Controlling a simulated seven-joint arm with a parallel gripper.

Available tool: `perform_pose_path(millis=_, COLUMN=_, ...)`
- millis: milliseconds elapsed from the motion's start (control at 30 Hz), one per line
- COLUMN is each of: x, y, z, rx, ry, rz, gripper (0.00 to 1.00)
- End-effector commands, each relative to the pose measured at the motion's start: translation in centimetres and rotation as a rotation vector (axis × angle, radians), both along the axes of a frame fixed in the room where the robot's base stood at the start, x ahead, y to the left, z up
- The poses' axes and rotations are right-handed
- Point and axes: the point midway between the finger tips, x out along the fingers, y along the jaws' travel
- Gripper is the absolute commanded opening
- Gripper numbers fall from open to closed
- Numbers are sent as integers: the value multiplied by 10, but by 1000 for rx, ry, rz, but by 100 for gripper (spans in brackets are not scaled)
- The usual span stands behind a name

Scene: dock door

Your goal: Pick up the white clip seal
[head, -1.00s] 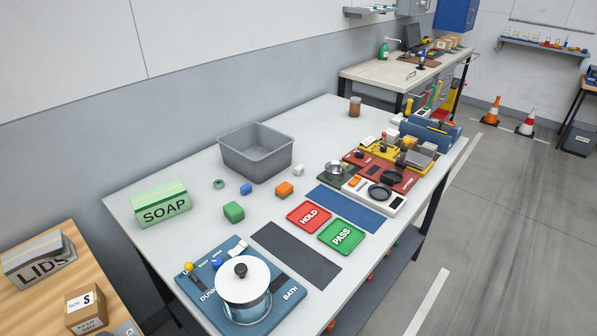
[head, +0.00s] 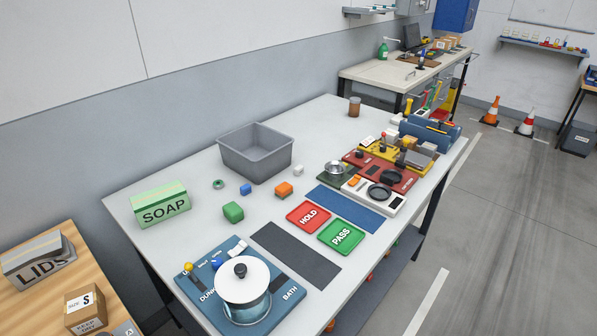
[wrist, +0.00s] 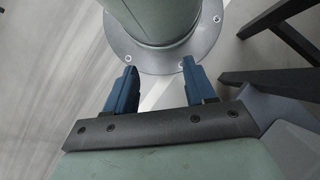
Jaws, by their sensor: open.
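A small white piece (head: 298,170), which looks like the white clip seal, lies on the light grey table (head: 200,235), just right of the grey bin and behind the orange block. It is too small to make out its shape. My gripper (wrist: 155,82) shows only in the wrist view. Its two blue fingers are wide apart with nothing between them. They point at a round bolted flange of my own body, away from the tabletop. The white piece is not in the wrist view.
Near the white piece are a grey bin (head: 255,155), an orange block (head: 284,189), a blue block (head: 246,189) and a green block (head: 233,212). Red HOLD (head: 308,216) and green PASS (head: 341,236) pads lie in front. A lidded pot (head: 243,295) stands at the near edge.

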Motion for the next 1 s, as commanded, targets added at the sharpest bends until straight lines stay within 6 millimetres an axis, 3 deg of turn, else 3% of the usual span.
perform_pose_path(millis=133, x=0, y=0, z=0, rx=0, ry=0, rz=0, gripper=68)
perform_pose_path(millis=367, x=2, y=0, z=-1, rx=2, ry=-4, rz=-1, gripper=68)
perform_pose_path(millis=467, x=17, y=-1, z=-5, rx=12, ry=-36, rz=-7, gripper=68)
perform_pose_path(millis=567, x=53, y=-5, z=-14, rx=36, ry=-116, rz=-23, gripper=68)
perform_pose_path(millis=767, x=168, y=-31, z=-24, rx=83, ry=-378, rz=-58, gripper=68)
perform_pose_path(millis=1000, x=311, y=-96, z=-3, rx=73, ry=-715, rz=-84, gripper=68)
